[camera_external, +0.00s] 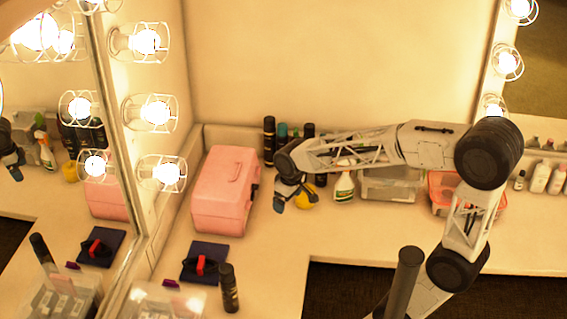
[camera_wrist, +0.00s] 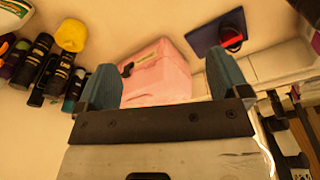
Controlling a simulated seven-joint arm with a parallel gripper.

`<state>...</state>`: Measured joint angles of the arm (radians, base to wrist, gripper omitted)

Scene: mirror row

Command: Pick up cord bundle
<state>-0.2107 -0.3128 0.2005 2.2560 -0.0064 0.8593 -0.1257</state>
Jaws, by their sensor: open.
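A small red and black bundle (camera_external: 207,264), which looks like the cord bundle, lies on a dark blue mat (camera_external: 191,254) on the counter in front of the pink case. In the wrist view the bundle (camera_wrist: 231,39) and the mat (camera_wrist: 204,38) show at the upper right, beyond the case; its loops are too small to make out. My gripper (camera_external: 294,194) hangs above the counter, right of the pink case and well apart from the bundle. In the wrist view its two blue fingers (camera_wrist: 160,65) are spread with nothing between them.
The pink case (camera_external: 221,198) stands between my gripper and the mat. A dark bottle (camera_external: 229,288) and a clear bin (camera_external: 165,302) stand near the mat. Several bottles (camera_wrist: 45,68) and a yellow object (camera_wrist: 72,35) are behind my gripper. A bulb-lined mirror (camera_external: 75,150) borders the left.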

